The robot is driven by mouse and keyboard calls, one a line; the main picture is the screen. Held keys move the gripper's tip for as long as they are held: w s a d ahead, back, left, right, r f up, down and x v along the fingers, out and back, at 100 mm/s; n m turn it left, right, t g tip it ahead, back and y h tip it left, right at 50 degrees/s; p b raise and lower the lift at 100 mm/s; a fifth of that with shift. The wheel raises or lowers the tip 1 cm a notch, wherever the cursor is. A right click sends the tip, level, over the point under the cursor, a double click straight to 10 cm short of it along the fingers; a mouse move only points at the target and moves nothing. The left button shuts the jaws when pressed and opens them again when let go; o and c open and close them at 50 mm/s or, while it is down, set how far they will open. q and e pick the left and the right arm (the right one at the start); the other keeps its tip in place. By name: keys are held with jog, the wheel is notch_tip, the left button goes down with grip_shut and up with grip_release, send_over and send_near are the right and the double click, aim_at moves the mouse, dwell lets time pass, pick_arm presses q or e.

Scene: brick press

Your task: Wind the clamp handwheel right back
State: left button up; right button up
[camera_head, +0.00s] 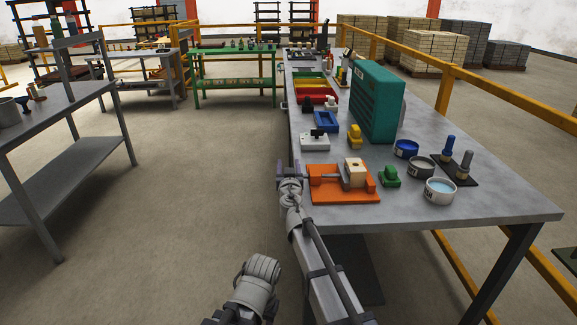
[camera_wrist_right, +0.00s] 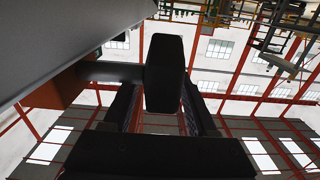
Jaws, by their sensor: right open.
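The orange clamp (camera_head: 345,197) sits at the near left edge of the table, with a cream block (camera_head: 354,171) on it. In the right wrist view the handwheel (camera_wrist_right: 164,65) shows edge-on as a dark rounded slab on a grey shaft (camera_wrist_right: 110,71). The shaft comes from an orange part (camera_wrist_right: 52,94) at left. My right gripper (camera_head: 288,183) is at the table edge by the clamp's left end. In the wrist view its open fingers (camera_wrist_right: 160,108) stand either side of the handwheel's lower part. Contact cannot be told. My left gripper does not show clearly.
The table (camera_head: 480,207) also holds a green piece (camera_head: 390,177), pots such as the white one (camera_head: 440,191), a teal cabinet (camera_head: 376,102) and a blue tray (camera_head: 326,121). The floor left of the table is clear up to the grey bench (camera_head: 70,160).

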grip_shut()
dwell(0.5)
